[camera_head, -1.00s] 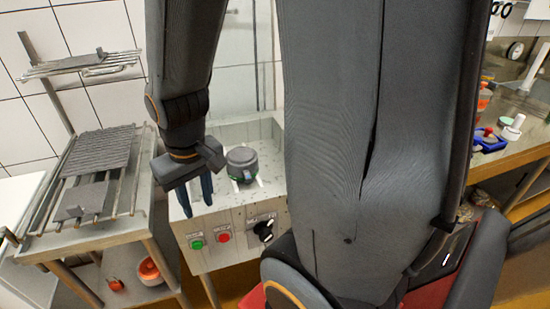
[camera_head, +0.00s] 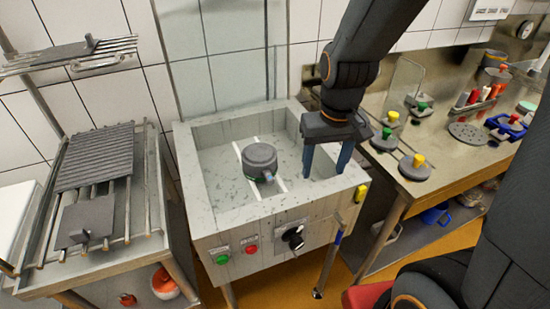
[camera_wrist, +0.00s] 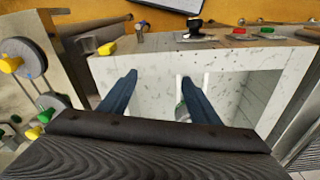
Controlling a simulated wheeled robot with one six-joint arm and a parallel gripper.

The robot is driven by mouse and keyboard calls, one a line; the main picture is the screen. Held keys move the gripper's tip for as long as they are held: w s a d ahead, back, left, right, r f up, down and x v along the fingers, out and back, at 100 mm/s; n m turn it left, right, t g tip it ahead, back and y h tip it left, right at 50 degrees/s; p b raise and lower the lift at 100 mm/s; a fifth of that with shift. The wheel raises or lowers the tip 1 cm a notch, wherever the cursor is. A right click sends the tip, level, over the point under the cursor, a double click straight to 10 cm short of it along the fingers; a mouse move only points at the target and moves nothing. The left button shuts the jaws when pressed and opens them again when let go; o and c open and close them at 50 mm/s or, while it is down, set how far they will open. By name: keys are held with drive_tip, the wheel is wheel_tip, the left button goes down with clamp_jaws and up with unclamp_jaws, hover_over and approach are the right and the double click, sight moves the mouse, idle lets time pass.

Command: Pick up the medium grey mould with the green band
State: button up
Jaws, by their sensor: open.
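The round grey mould (camera_head: 260,158) sits upright on light rails in the pale basin (camera_head: 190,195). A bluish tab shows at its front right; little of a green band shows in the head view now. My gripper (camera_head: 324,173) is open and empty, with its blue fingers pointing down over the right part of the basin. It is to the right of the mould, apart from it. In the wrist view, the open fingers (camera_wrist: 158,76) reach over the basin, and a small grey-green part, apparently the mould (camera_wrist: 182,113), shows by the right finger, mostly hidden.
The basin's walls surround the mould. Its front panel carries a green button (camera_head: 222,259), a red button (camera_head: 251,249) and a black knob (camera_head: 293,238). A rack (camera_head: 95,157) stands left. A steel counter (camera_head: 425,195) with several knobbed lids stands right.

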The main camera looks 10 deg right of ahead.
sight(266, 171)
drive_tip(key=w+a+f+n, duration=0.1)
drive_tip(key=w+a+f, duration=0.1)
drive_tip(key=w+a, duration=0.2)
drive_tip(key=w+a+f+b, duration=0.1)
drive_tip(key=w+a+f, duration=0.1)
drive_tip(key=w+a, duration=0.2)
drive_tip(key=w+a+f+n+g, duration=0.1)
drive_tip(key=w+a+f, duration=0.1)
drive_tip(key=w+a, duration=0.2)
drive_tip(key=shift+a+f+n+b, duration=0.2)
drive_tip(key=shift+a+n+b, duration=0.1)
drive_tip(key=shift+a, duration=0.15)
drive_tip(key=shift+w+a+f, duration=0.15)
drive_tip(key=shift+f, duration=0.45)
drive_tip(key=shift+f+p, duration=1.3)
drive_tip(key=shift+f, duration=2)
clamp_jaws()
